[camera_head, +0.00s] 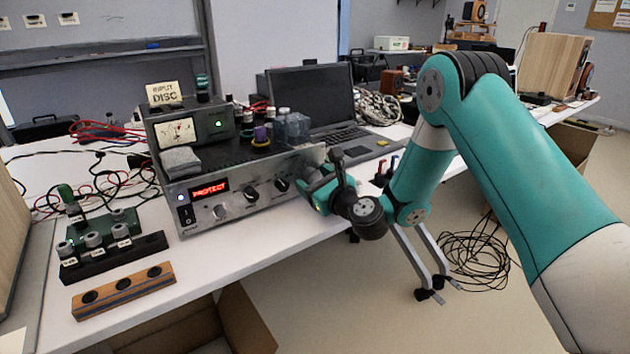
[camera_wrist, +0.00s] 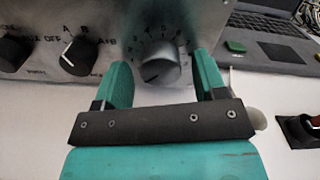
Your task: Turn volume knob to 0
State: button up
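The amplifier (camera_head: 235,203) stands on the table with a red display reading "PROTECT". My gripper (camera_wrist: 162,60) is open, one green finger on each side of the knob, with a visible gap on both sides. The depth of the fingers relative to the knob is unclear. In the head view my gripper (camera_head: 318,190) is at the panel's right end and hides the knob.
A selector knob (camera_wrist: 80,56) marked OFF, A, B, A+B is left of my fingers. A laptop (camera_head: 315,100) is behind to the right. Red and black plugs (camera_head: 385,170) sit right of my gripper. A meter unit (camera_head: 190,125) and small bottles (camera_head: 290,127) stand on the amplifier.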

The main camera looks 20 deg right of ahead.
jog(key=shift+s+d+f+b, duration=0.3)
jog(key=shift+s+b, duration=0.2)
jog(key=shift+b, duration=0.55)
jog(key=b+v, duration=1.6)
jog(key=b, duration=0.5)
jog(key=shift+r, duration=0.3)
jog(key=shift+s+a, duration=0.15)
